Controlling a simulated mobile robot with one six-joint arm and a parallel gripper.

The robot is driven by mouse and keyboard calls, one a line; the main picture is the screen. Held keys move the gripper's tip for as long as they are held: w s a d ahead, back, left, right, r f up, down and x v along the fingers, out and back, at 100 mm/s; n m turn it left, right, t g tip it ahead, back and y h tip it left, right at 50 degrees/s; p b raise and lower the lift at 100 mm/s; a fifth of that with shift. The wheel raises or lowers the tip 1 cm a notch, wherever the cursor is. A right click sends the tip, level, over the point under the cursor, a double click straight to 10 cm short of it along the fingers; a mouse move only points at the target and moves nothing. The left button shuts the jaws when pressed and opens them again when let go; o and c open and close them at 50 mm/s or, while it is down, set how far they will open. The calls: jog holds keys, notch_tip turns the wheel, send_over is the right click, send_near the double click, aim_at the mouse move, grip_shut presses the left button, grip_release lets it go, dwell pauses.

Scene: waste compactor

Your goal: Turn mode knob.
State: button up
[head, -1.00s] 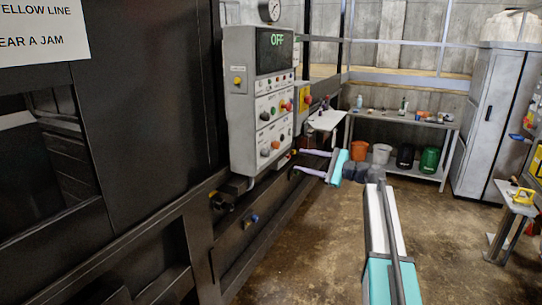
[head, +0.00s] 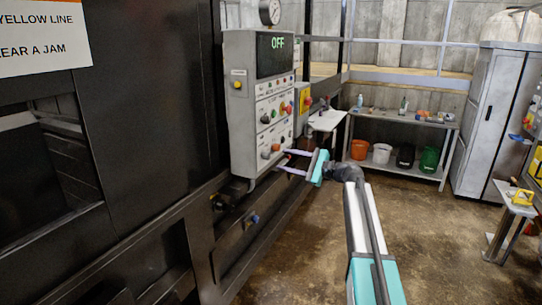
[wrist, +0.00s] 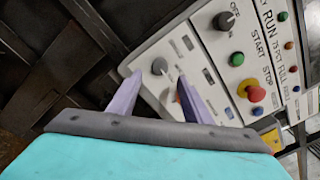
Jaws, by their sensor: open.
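The control panel (head: 252,105) is a grey box with knobs and coloured buttons; its screen reads OFF. A grey knob (wrist: 160,66) on its lower section sits between my fingertips in the wrist view, just beyond them with no clear contact; it also shows low on the panel in the head view (head: 265,154). A second dark knob (wrist: 224,20) has an OFF label beside it. I cannot read which knob is the mode knob. My gripper (wrist: 160,76) is open, its two purple fingers apart; in the head view (head: 284,160) it reaches the panel's lower right edge.
A red mushroom button (wrist: 251,92) on yellow and a green button (wrist: 237,59) lie right of the knob. A dark machine frame (head: 160,245) runs below the panel. A workbench (head: 405,120) with buckets stands behind.

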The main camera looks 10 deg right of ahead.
aim_at(269, 156)
jog(key=shift+p+x, duration=1)
jog(key=shift+x, duration=2.4)
jog(key=shift+d, duration=0.1)
jog(key=c, duration=1.1)
jog(key=shift+o, duration=0.2)
